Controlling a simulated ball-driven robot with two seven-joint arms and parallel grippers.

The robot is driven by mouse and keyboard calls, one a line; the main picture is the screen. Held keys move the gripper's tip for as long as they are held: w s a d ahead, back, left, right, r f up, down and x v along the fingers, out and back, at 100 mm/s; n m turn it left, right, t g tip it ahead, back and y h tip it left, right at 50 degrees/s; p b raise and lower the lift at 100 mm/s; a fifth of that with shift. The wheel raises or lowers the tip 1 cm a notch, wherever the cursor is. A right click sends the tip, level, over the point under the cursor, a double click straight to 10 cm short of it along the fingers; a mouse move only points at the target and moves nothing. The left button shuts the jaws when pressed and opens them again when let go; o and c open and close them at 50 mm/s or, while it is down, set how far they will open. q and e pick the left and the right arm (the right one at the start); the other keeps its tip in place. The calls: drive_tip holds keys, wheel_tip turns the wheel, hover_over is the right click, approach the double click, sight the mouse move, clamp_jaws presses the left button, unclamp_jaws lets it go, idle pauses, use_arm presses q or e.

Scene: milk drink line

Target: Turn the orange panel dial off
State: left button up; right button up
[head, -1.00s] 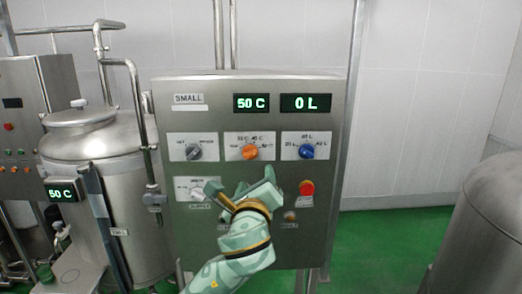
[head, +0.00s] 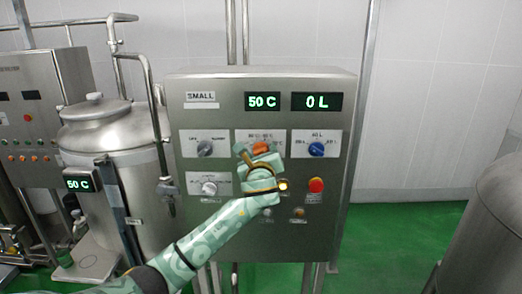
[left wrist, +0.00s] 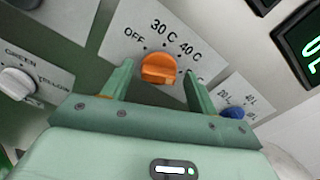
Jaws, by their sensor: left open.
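The orange dial (head: 261,147) is on the steel control panel (head: 340,110), in the upper row between a grey dial and a blue dial. In the left wrist view the orange dial (left wrist: 158,69) sits between my two fingers, with a gap on each side. Its labels OFF, 30 C and 40 C show around it; a further label is partly hidden by the right-hand finger. I cannot tell exactly which label it points to. My left gripper (head: 259,154) is open in front of it and covers its lower part in the head view. My right gripper is out of view.
The panel displays read 50 C (head: 262,101) and 0 L (head: 317,102). The blue dial (head: 316,149), grey dial (head: 205,148), white dial (head: 209,188) and red button (head: 316,185) are close by. A steel tank (head: 110,150) stands at left.

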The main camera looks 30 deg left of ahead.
use_arm(q)
drive_tip(key=shift+w+a, duration=0.15)
drive_tip(key=shift+a, duration=0.15)
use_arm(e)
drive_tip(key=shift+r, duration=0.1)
use_arm(q)
drive_tip(key=shift+d, duration=0.1)
drive_tip(key=c, duration=0.8)
drive_tip(key=shift+c, duration=0.2)
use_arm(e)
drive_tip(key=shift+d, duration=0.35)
